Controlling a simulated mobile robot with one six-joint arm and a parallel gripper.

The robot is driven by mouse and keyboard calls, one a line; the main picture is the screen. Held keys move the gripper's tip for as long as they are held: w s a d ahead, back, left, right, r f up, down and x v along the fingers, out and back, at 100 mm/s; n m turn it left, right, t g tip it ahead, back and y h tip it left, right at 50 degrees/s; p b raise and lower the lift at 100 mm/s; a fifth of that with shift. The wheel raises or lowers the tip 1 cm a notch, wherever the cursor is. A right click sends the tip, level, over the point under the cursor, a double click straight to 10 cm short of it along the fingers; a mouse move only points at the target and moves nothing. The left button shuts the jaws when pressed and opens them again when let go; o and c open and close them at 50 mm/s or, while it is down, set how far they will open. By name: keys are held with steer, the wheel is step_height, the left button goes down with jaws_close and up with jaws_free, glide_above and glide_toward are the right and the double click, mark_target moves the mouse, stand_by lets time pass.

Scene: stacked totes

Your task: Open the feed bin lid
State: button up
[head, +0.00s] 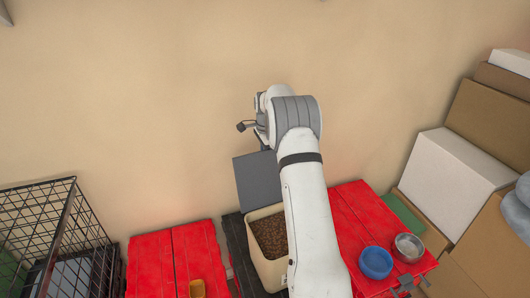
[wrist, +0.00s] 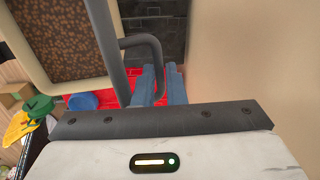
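The feed bin (head: 292,268) is a cream tub filled with brown kibble (head: 268,238), partly hidden by my arm. Its grey lid (head: 257,182) stands raised, roughly upright, at the bin's back side near the wall. In the wrist view the lid (wrist: 103,40) shows nearly edge-on, with the kibble and the bin's cream rim (wrist: 32,55) to its left. A dark loop handle (wrist: 143,41) sticks out from the lid. The two blue fingers of my gripper (wrist: 160,70) close around the handle's outer bar. In the head view my arm hides the fingers.
Red totes (head: 150,262) flank the bin. The right one carries a blue bowl (head: 376,262) and a metal bowl (head: 408,247); a yellow cup (head: 197,288) is on the left one. A wire cage (head: 62,228) stands left, boxes (head: 455,170) right. The beige wall is close behind.

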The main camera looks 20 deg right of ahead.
steer(key=o, duration=0.4)
steer(key=shift+s+f, duration=0.15)
steer(key=shift+f, duration=0.7)
step_height(320, 180, up, 9)
steer(key=b, duration=0.2)
steer(key=shift+b, duration=0.4)
steer(key=shift+r, duration=0.25)
